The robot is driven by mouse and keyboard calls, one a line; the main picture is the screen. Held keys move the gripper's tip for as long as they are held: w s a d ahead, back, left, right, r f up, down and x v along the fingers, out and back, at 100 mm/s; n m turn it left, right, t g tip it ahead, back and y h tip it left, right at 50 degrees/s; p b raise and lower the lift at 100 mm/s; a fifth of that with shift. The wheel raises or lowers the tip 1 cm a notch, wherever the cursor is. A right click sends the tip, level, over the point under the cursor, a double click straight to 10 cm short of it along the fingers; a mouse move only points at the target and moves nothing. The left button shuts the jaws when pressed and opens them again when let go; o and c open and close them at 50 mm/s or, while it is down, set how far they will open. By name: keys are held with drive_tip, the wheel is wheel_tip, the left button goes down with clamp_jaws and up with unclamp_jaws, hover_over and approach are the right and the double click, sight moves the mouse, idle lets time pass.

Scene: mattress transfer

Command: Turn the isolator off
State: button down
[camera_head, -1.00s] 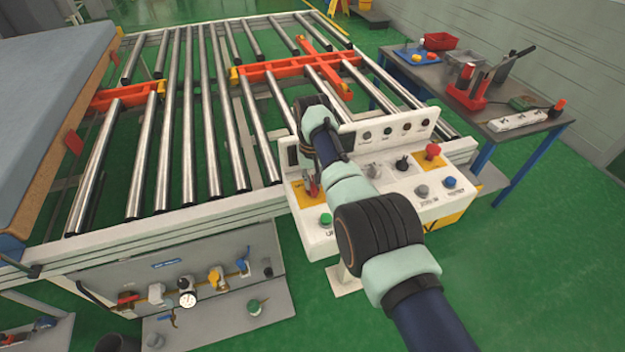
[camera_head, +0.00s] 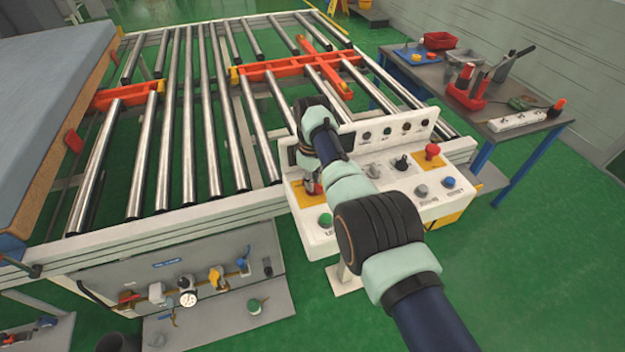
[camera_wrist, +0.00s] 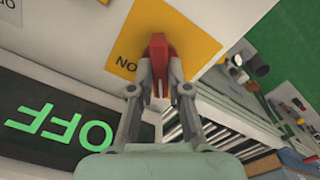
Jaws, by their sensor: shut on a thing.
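The isolator is a red handle (camera_wrist: 159,48) on a yellow plate (camera_wrist: 190,38) with an "ON" label at its left in the wrist view. My gripper (camera_wrist: 160,88) has its two grey fingers closed around the handle's near end. In the head view my gripper (camera_head: 311,183) is low over the left part of the white control panel (camera_head: 318,236), and my wrist hides most of the handle. A dark display (camera_wrist: 50,125) beside the plate shows green "OFF", upside down in the wrist view.
A green button (camera_head: 325,220) sits just in front of the isolator. A red mushroom button (camera_head: 432,151), a black selector (camera_head: 401,163) and a blue button (camera_head: 449,182) are on the panel's right. The roller conveyor (camera_head: 190,213) lies behind and left.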

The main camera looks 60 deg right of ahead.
drive_tip(key=shift+n, duration=0.9)
drive_tip(key=c, duration=1.1)
unclamp_jaws()
wheel_tip(320, 180, up, 12)
